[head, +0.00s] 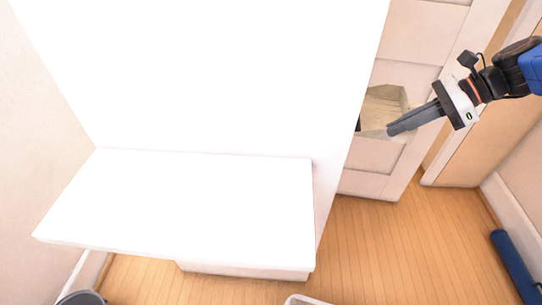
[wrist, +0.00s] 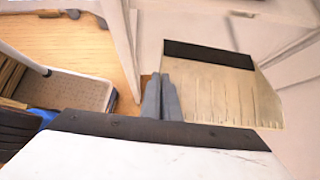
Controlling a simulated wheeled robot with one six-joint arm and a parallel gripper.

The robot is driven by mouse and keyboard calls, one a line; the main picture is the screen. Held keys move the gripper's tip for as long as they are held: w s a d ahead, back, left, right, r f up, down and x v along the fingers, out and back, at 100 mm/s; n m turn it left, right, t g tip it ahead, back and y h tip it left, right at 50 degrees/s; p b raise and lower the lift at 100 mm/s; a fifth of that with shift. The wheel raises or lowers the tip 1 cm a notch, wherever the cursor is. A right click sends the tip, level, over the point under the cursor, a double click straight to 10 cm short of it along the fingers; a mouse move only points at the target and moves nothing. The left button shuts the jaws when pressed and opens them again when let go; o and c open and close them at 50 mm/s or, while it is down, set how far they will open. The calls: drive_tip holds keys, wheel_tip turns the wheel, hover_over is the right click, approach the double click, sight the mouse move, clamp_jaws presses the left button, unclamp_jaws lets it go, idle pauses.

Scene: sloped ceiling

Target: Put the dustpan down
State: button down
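The dustpan (head: 383,106) is a beige, shallow pan at the right of the head view, in front of a pale panelled door. In the wrist view the dustpan (wrist: 225,92) shows right of the fingers, with a dark band along its far edge. My gripper (head: 392,130) reaches in from the right, its grey fingers overlapping the pan's near side. In the wrist view my gripper (wrist: 159,77) has its fingers almost together beside the pan's left edge. The pan appears held off the floor between them, though the exact contact is hidden.
A large white table or shelf (head: 180,205) fills the left and middle. Wooden floor (head: 380,255) is clear at the lower right, with a blue roll (head: 515,265) by the wall. The wrist view shows a pale-rimmed crate (wrist: 80,90) on the floor at left.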

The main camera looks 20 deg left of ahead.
drive_tip(key=w+a+f+n, duration=0.1)
drive_tip(key=w+a+f, duration=0.1)
drive_tip(key=a+f, duration=0.5)
drive_tip(key=w+a+f+g, duration=0.1)
drive_tip(key=w+a+f, duration=0.15)
drive_tip(key=f, duration=0.75)
drive_tip(key=w+a+f+n, duration=0.1)
drive_tip(key=w+a+f, duration=0.25)
drive_tip(key=f, duration=0.55)
drive_tip(key=s+a, duration=0.1)
drive_tip(key=a, duration=0.5)
drive_tip(key=s+a, duration=0.2)
drive_tip(key=a, duration=0.4)
drive_tip(key=s+a, duration=0.2)
drive_tip(key=a, duration=0.4)
drive_tip(key=shift+f, duration=2.05)
drive_tip(key=c, duration=2.2)
unclamp_jaws()
drive_tip(key=shift+o, duration=0.9)
